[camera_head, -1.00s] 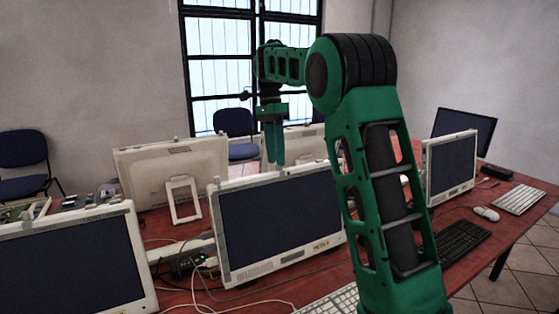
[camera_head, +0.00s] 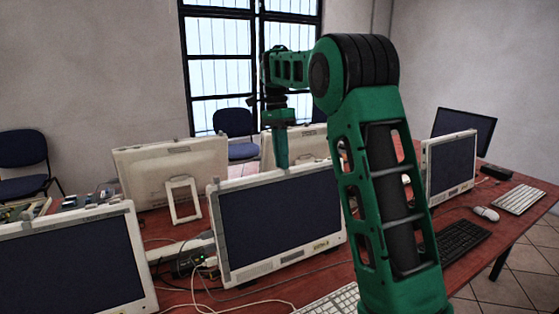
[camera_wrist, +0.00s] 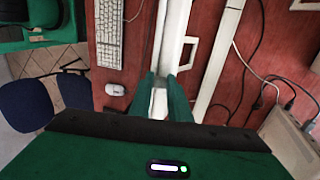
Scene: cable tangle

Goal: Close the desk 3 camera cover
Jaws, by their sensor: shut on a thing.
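My gripper (camera_head: 282,164) reaches down to the top edge of the centre monitor (camera_head: 283,221), seen in the head view. In the wrist view, the green fingers of my gripper (camera_wrist: 161,79) straddle the monitor's pale top edge (camera_wrist: 174,35). A small pale-grey piece, which looks like the camera cover (camera_wrist: 160,101), sits between them. My gripper is shut on it. The fingers hide much of the piece, so its exact position cannot be told. No desk number is readable.
Other monitors stand at the left (camera_head: 70,265), behind (camera_head: 172,170) and at the right (camera_head: 450,168). Loose cables (camera_head: 205,268) lie on the red desk. A keyboard (camera_wrist: 108,32) and a mouse (camera_wrist: 116,90) lie beside the monitor in the wrist view.

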